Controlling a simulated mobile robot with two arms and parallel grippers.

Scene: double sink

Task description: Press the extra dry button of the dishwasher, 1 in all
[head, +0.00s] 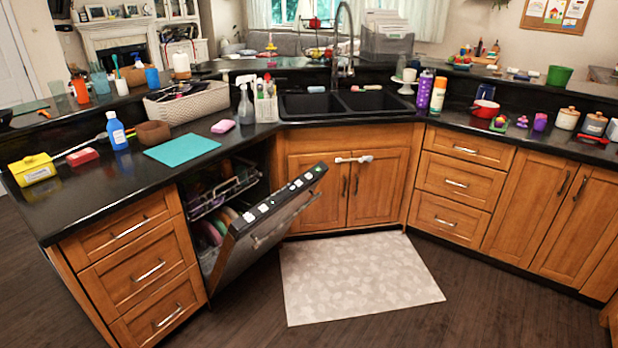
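The dishwasher (262,237) is under the counter, left of the sink cabinet. Its door is partly open and tilted out toward the room. Several pale buttons and a green one sit in a row on the dark control strip (281,199) along the door's top edge. The button labels are too small to read, so I cannot tell which is extra dry. Racks with dishes (214,228) show inside the dishwasher. Neither of my grippers is in view.
A pale patterned mat (355,277) lies on the floor right of the door. The double sink (345,103) is behind it. A turquoise mat (182,150) lies on the counter above the dishwasher. The dark floor in front is clear.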

